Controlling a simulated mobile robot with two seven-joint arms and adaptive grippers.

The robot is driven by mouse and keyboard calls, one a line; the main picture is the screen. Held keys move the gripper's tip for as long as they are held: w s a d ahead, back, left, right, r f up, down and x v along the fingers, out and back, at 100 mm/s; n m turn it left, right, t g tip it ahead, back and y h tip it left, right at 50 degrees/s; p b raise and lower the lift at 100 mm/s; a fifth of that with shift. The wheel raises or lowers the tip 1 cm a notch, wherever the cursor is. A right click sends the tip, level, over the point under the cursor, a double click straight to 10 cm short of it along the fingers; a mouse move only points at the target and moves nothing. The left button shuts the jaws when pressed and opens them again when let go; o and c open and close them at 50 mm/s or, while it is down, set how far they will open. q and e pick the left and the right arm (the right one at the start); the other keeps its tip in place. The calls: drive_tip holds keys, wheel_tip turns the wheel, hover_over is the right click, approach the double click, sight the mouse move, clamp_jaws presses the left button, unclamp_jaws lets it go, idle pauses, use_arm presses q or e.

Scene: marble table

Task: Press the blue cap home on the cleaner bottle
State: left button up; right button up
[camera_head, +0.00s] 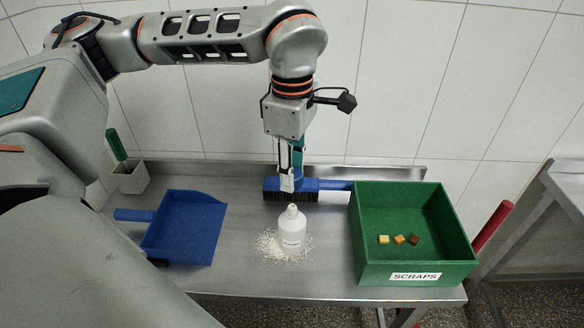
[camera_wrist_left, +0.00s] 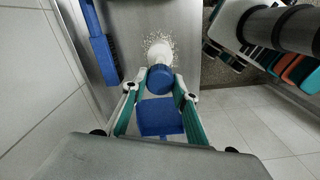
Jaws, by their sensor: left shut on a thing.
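The white cleaner bottle (camera_head: 292,234) stands upright on the metal table, its white neck bare in the head view. My left gripper (camera_head: 290,186) reaches down from above, just behind and above the bottle. In the left wrist view the fingers of my left gripper (camera_wrist_left: 160,77) are shut on the blue cap (camera_wrist_left: 160,80). The white bottle (camera_wrist_left: 160,52) shows just beyond the cap there; the cap overlaps it in the picture. In the head view the cap is hard to tell from the blue brush behind. My right gripper is not in view.
White powder (camera_head: 267,246) lies around the bottle. A blue brush (camera_head: 308,189) lies behind it. A green SCRAPS bin (camera_head: 415,269) with several small cubes stands at right. A blue dustpan (camera_head: 185,228) lies at left, near a white holder (camera_head: 130,180) with a green handle.

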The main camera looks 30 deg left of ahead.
use_arm(q)
drive_tip(key=b, duration=0.3)
hover_over(292, 207)
drive_tip(key=shift+w+f, duration=0.1)
drive_tip(key=shift+f, duration=2.6)
drive_tip(key=shift+o, duration=0.2)
drive_tip(key=shift+f, duration=1.75)
drive_tip(key=o, duration=1)
wheel_tip(292, 207, up, 12)
